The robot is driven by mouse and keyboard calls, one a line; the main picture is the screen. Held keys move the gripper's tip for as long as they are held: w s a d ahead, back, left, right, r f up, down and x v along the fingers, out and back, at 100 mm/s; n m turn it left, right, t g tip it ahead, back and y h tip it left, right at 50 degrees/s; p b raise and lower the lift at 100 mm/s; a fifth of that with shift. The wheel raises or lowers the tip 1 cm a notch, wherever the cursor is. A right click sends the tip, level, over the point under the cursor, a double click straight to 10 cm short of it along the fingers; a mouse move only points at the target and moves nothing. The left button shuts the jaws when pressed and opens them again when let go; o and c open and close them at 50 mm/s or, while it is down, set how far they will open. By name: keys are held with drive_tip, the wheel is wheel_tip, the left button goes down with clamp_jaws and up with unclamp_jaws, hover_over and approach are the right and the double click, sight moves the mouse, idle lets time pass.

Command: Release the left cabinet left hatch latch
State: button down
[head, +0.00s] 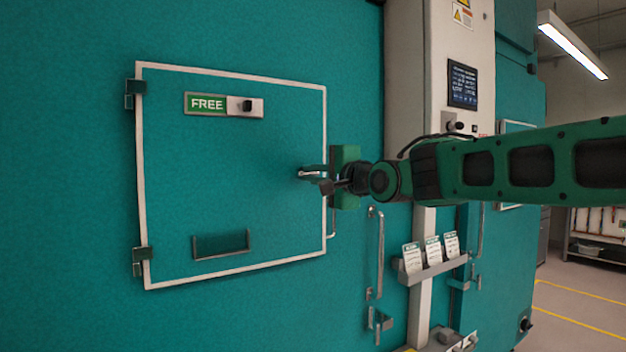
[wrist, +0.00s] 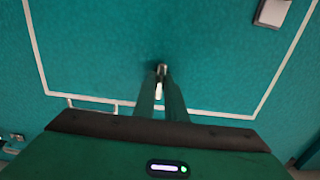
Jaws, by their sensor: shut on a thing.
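The left hatch (head: 230,170) is a teal square panel with a white border on the left cabinet, flat in its frame with hinges on its left side. Its latch (head: 309,171) is a small metal handle at the right edge of the hatch. My gripper (head: 314,176) is at this latch, reaching in from the right. In the wrist view, my gripper's fingers (wrist: 162,92) are closed together on the latch (wrist: 161,69), with only its metal tip showing. The rest of the latch is hidden by the fingers.
A green FREE sign with a black knob (head: 245,105) is at the hatch's top. A shelf handle (head: 221,244) is low on the hatch. Right of it are a vertical door handle (head: 376,252), a card rack (head: 434,268) and a dark control screen (head: 462,84). Floor at far right looks clear.

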drive_tip(key=shift+w+f+n, duration=0.1)
drive_tip(key=shift+n, duration=0.2)
drive_tip(key=n, duration=0.4)
drive_tip(key=shift+f+n, duration=0.1)
drive_tip(key=shift+n, duration=0.2)
drive_tip(key=n, duration=1.2)
drive_tip(key=shift+d+f+n, duration=0.1)
drive_tip(key=shift+f+n, duration=0.1)
drive_tip(key=shift+n, duration=0.1)
drive_tip(key=shift+w, duration=0.1)
drive_tip(key=c, duration=1.8)
unclamp_jaws()
drive_tip(key=shift+r, duration=0.2)
